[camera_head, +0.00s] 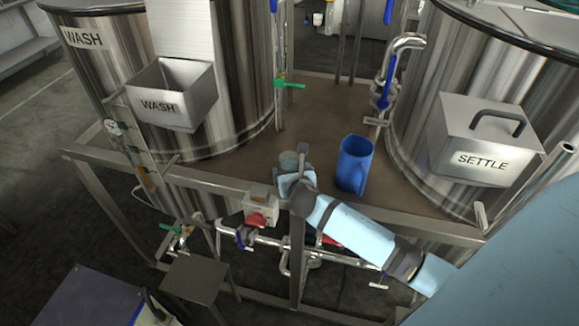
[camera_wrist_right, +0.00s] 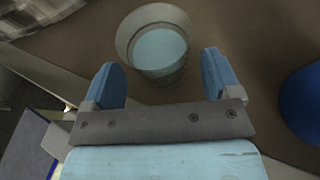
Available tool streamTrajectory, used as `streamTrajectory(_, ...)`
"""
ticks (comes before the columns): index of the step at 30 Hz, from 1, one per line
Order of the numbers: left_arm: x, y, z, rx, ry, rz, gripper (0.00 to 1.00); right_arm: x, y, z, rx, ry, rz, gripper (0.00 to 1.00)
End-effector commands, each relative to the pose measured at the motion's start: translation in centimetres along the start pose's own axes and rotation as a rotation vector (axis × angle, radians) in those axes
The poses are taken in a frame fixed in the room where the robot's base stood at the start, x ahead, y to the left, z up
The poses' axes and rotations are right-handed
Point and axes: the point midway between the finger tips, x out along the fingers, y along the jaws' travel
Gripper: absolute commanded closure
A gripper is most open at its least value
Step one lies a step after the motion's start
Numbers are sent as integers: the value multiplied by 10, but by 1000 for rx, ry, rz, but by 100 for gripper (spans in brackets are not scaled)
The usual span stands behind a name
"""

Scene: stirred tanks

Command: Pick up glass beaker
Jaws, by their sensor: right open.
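The glass beaker (camera_head: 289,160) stands on the brown deck between the two tanks, mostly hidden behind my right gripper in the head view. In the right wrist view the clear beaker (camera_wrist_right: 156,42) stands just beyond the fingertips, with pale blue showing inside its round rim. My right gripper (camera_wrist_right: 165,78) is open, with one blue finger to the left and one to the right, and nothing between them. It also shows in the head view (camera_head: 295,175) at the deck's front edge. My left gripper is not in view.
A blue jug (camera_head: 354,165) stands on the deck (camera_head: 240,168) close to the right of the beaker. The WASH tank (camera_head: 240,80) is left and the SETTLE tank (camera_head: 420,120) right. A metal rail (camera_head: 225,190) runs along the front, with a red-handled box (camera_head: 260,210) and pipes below.

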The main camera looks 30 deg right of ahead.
Motion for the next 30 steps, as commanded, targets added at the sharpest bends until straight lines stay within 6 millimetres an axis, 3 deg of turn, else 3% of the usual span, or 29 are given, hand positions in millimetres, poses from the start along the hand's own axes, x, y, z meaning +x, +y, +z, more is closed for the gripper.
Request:
streamTrajectory(6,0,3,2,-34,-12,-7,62,24,-1,0,0,1,-1,17)
streamTrajectory(13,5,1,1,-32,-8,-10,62,25,-1,-1,0,0,0,17)
streamTrajectory(21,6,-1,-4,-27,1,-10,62,25,-1,-1,0,0,0,74)
streamTrajectory(30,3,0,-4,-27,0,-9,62,25,-1,2,0,-1,0,74)
